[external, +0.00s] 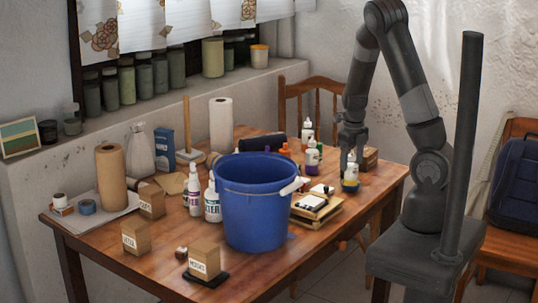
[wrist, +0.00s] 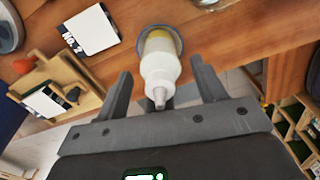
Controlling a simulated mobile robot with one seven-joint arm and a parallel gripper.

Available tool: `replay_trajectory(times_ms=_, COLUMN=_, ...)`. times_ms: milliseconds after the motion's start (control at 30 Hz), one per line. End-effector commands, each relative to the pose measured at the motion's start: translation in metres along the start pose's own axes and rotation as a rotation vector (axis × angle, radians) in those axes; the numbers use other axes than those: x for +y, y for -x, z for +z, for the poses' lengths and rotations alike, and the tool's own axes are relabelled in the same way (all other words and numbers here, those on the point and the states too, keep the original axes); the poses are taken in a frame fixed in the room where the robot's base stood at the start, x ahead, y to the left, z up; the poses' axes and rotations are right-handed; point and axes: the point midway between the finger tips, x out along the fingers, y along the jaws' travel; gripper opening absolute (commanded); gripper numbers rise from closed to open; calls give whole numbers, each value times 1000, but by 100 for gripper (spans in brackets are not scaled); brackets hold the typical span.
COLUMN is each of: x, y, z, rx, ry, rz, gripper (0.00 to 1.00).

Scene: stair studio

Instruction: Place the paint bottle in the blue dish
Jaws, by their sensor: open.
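The paint bottle (wrist: 161,66) is white with a pointed nozzle and a yellow band low down. In the wrist view it stands between the two spread fingers of my gripper (wrist: 162,82), its nozzle towards the camera. In the external view my gripper (external: 351,168) is open around the bottle, near the table's right side. A small dark blue piece (external: 350,188) shows under the yellow; it looks like the blue dish with the bottle in it, but the bottle's base is mostly hidden. I cannot tell whether the fingers touch the bottle.
A large blue bucket (external: 257,205) stands on the wooden table (external: 150,265), left of my gripper. A wooden stand with a white card (external: 312,202) lies between them. Several other bottles (external: 313,157) stand behind. The table's right edge is close to the bottle.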

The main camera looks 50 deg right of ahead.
Motion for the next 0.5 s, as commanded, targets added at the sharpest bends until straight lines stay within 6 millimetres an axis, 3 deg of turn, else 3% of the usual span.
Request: replay_trajectory(times_ms=500, x=0, y=91, z=1, rx=-4, ry=2, rz=2, gripper=64)
